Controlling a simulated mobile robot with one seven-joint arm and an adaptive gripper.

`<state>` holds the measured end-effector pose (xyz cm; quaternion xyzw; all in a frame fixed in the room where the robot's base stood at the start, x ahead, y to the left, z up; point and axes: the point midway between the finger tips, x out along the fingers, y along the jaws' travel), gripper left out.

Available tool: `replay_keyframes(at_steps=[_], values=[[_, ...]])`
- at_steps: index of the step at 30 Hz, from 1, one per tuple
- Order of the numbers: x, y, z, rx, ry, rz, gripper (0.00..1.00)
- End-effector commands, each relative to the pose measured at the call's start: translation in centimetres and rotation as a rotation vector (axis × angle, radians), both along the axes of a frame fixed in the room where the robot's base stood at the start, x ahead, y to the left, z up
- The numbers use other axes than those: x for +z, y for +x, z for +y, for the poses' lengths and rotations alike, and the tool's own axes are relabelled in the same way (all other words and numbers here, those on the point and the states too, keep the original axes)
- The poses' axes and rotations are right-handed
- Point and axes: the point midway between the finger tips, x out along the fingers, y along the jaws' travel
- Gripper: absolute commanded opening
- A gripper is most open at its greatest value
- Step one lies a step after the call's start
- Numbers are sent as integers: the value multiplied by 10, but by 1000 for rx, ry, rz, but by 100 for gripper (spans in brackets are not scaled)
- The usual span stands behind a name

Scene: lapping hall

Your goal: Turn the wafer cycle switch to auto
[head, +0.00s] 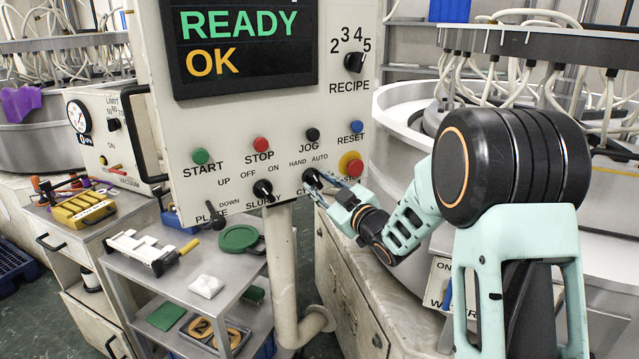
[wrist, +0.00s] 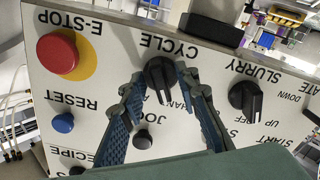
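The black cycle switch (wrist: 160,76) is at the lower right of the control panel in the head view, where my gripper partly hides it (head: 311,178). In the wrist view, which shows the panel upside down, its white pointer line runs down and slightly right, towards the partly covered HAND label. The AUTO label is readable in the head view (head: 320,157); my left finger covers its place in the wrist view. My gripper (wrist: 160,75) is open, with one blue-grey finger on each side of the knob. Whether the fingertips touch the knob is hard to tell.
The slurry knob (wrist: 245,97) sits beside the right finger in the wrist view. The black jog button (wrist: 143,139) lies between the fingers. The red e-stop (wrist: 57,53) and blue reset button (wrist: 63,122) are at left. A tool trolley (head: 215,275) stands below the panel.

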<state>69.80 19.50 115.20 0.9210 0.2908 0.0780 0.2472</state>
Motion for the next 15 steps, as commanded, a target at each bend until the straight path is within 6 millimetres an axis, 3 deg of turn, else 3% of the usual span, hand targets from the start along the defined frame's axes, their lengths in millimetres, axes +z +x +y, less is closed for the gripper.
replay_keyframes(at_steps=[6, 13, 15], values=[[0, 0, 0, 0, 0, 0, 28], [0, 0, 0, 0, 0, 0, 3], [0, 0, 0, 0, 0, 0, 0]])
